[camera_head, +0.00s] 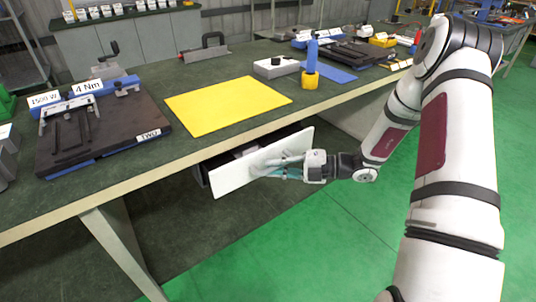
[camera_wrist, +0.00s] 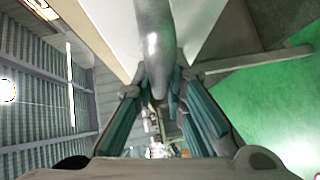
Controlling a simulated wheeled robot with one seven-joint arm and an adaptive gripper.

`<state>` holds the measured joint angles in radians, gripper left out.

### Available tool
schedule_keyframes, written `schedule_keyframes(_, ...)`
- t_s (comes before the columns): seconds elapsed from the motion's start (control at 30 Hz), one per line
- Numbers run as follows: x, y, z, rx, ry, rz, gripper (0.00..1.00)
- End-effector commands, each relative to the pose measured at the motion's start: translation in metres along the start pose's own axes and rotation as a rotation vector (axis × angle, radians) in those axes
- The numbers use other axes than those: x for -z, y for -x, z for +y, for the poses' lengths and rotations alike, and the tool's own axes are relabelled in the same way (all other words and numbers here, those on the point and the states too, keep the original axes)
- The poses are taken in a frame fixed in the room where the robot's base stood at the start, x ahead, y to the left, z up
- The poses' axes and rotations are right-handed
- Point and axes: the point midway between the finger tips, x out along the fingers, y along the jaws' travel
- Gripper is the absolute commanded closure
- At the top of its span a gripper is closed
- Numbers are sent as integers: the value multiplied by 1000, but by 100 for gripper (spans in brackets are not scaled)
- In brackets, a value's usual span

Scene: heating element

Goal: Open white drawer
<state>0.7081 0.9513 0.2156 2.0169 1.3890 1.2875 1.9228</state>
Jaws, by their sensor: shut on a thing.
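The white drawer (camera_head: 240,173) hangs under the workbench top. It stands partly pulled out, with its dark interior showing behind the white front. My gripper (camera_head: 278,168) is at the drawer front, shut on its handle. In the wrist view the grey metal handle (camera_wrist: 152,45) runs between the two teal-sided fingers (camera_wrist: 158,90), with the white front behind it. The exact finger contact is partly hidden by the handle and the gripper's own body.
The green workbench (camera_head: 215,85) carries a yellow mat (camera_head: 228,104), a black tray (camera_head: 100,130) at left, and a blue and yellow tool (camera_head: 310,65). A bench leg (camera_head: 122,250) stands at left below. The green floor (camera_head: 300,240) in front of the drawer is clear.

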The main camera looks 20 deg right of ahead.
Motion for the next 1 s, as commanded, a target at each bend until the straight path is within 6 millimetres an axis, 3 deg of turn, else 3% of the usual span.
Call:
schedule_keyframes(0.5, 97, 98, -25, -1, -7, -5, 100)
schedule_keyframes(0.8, 131, 131, -36, -1, -4, -3, 100)
schedule_keyframes(1.0, 140, 141, -39, -1, -3, -2, 100)
